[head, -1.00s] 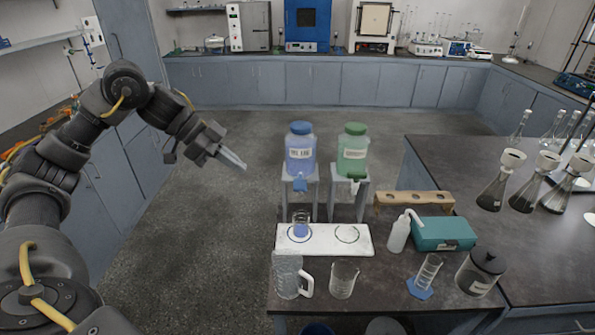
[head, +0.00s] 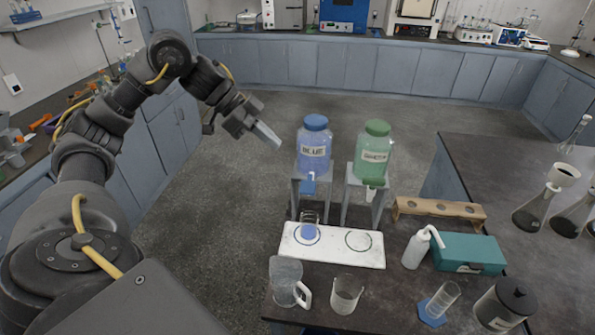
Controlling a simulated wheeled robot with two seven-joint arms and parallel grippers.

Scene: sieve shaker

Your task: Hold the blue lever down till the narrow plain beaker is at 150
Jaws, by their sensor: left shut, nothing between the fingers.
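The blue jug (head: 313,152), labelled BLUE, stands on a grey stand, with its blue lever (head: 309,187) low at the front. Below it, a small clear beaker (head: 310,220) stands upright on the left ring of a white tray (head: 341,258) and holds some blue liquid. Its graduations are too small to read. My left gripper (head: 269,136) is shut and empty. In the picture it is left of the blue jug, with a gap, and above the lever's height. My right gripper is not in view.
A green jug (head: 374,150) stands to the right. In front are a clear jug with a handle (head: 286,281) and an empty beaker (head: 346,293). A wash bottle (head: 417,248), teal box (head: 470,253) and wooden rack (head: 440,209) crowd the right. The floor left of the stands is clear.

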